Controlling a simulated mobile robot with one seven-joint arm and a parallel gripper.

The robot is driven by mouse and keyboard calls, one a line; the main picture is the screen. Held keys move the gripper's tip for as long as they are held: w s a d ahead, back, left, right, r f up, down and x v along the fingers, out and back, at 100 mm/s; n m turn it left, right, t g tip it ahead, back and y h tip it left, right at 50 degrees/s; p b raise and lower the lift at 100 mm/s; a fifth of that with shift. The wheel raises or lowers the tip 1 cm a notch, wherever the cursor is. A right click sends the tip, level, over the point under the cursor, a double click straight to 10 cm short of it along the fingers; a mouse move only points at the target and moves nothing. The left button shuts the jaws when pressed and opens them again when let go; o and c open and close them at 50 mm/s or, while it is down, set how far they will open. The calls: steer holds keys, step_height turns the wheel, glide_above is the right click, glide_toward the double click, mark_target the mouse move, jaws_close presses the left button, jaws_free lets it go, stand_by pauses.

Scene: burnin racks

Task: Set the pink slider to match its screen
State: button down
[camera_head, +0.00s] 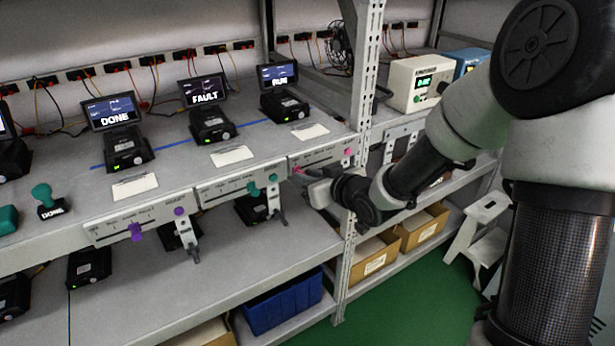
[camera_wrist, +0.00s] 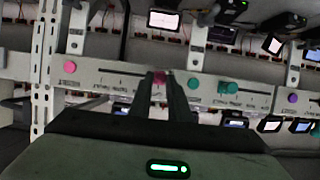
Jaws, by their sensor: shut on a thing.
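The pink slider (camera_wrist: 159,78) sits between the two dark fingertips of my gripper (camera_wrist: 160,84) in the wrist view, and the fingers are shut on it. In the head view a bit of the pink slider (camera_head: 298,170) shows at the tip of my gripper (camera_head: 306,176), near the left end of its strip. A round pink knob (camera_head: 348,152) is at the strip's right end; it also shows in the wrist view (camera_wrist: 69,67). The screen (camera_head: 278,76) above this strip reads RUN. The strip's printed labels are too small to read.
Left along the shelf edge are a teal slider (camera_head: 253,188) and a purple slider (camera_head: 136,232). Their screens read FAULT (camera_head: 205,91) and DONE (camera_head: 112,111). A metal rack post (camera_head: 366,70) stands close to my gripper. A blue bin (camera_head: 285,302) is below.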

steer(key=w+d, duration=0.1)
steer(key=w+d+p, duration=0.1)
steer(key=d, duration=0.1)
steer(key=c, duration=1.7)
jaws_free()
steer(key=shift+a, duration=0.1)
steer(key=shift+o, duration=0.2)
